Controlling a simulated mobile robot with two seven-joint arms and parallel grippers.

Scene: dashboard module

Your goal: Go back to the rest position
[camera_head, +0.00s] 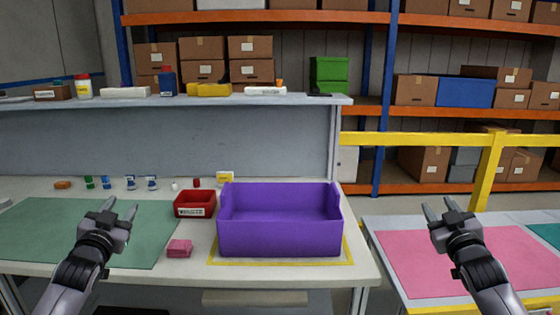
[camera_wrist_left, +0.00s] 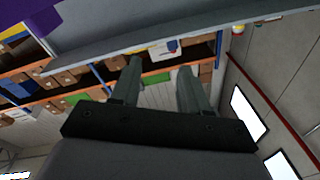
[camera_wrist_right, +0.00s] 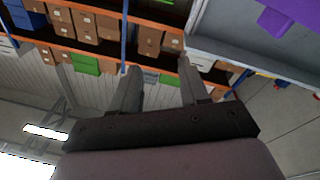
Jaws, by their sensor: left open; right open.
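My left gripper (camera_head: 121,208) is raised over the green mat (camera_head: 45,225) on the workbench, its two fingers apart with nothing between them. In the left wrist view its fingers (camera_wrist_left: 158,85) are spread and empty, pointing toward the shelves. My right gripper (camera_head: 438,208) is raised in front of the pink mat (camera_head: 440,262) on the right table, also open and empty. In the right wrist view its fingers (camera_wrist_right: 160,88) are spread with only shelving behind them. Neither gripper touches anything.
A purple bin (camera_head: 280,237) stands on the workbench between the grippers. A red tray (camera_head: 194,204) and a pink block (camera_head: 179,248) lie left of it. Small bottles stand behind. A yellow rail (camera_head: 440,139) and boxed shelves are at the back. A gap separates the tables.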

